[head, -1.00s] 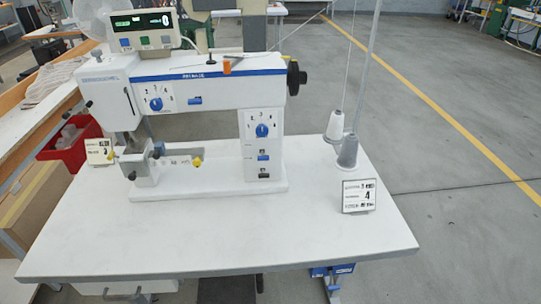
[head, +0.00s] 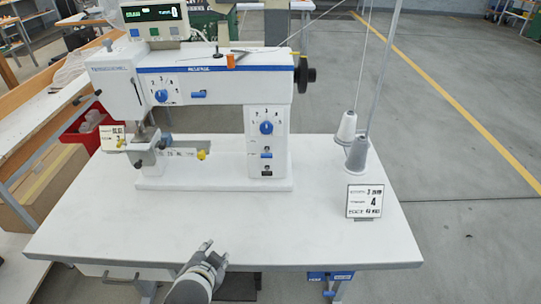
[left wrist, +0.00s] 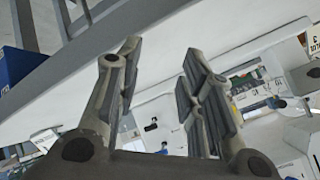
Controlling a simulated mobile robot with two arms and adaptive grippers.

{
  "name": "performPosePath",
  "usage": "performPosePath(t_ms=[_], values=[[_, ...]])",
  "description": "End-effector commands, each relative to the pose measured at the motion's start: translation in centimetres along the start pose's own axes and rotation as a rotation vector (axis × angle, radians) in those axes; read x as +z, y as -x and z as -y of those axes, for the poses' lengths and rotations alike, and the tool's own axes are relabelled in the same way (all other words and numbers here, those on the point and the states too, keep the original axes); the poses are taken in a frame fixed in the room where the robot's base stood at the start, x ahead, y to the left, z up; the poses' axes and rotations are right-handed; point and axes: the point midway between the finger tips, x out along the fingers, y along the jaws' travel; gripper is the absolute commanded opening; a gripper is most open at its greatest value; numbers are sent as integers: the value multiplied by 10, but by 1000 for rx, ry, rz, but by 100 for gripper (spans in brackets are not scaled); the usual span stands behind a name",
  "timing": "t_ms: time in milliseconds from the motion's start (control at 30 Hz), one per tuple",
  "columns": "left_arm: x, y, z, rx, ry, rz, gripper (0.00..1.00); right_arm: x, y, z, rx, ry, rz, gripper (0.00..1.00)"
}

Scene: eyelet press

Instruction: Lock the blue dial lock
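The white machine (head: 200,72) stands on the white table. It has two blue dials with numbers around them: one (head: 162,96) on the arm's left part and one (head: 266,127) on the right column. A small blue slider (head: 199,95) sits right of the first dial, and another (head: 266,155) sits below the second. I cannot tell which of these parts is the lock. My left gripper (head: 214,250) is at the table's front edge, well apart from the machine. The left wrist view shows its two fingers (left wrist: 162,52) spread with nothing between them. My right gripper is not in view.
Two thread cones (head: 346,128) with upright rods stand right of the machine. A small sign (head: 364,201) stands at the table's right front. A yellow knob (head: 202,155) is low on the machine. The table (head: 120,218) is clear in front of the machine.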

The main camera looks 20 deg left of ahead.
Motion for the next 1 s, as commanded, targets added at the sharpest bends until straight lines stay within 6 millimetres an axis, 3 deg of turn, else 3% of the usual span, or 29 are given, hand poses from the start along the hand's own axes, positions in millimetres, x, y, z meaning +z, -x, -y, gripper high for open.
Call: performPosePath(t_ms=[167, 300, 500, 700, 1000], values=[[-47, -20, 31, -155, -166, -168, 36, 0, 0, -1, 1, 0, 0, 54], [-100, -30, 54, -306, -372, -345, 36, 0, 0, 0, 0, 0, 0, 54], [-171, -32, 60, -493, -736, -594, 36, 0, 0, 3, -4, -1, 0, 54], [-199, -31, 52, -563, -934, -706, 36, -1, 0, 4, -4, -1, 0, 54], [-222, -46, 54, -571, -956, -719, 36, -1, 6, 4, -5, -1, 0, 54]])
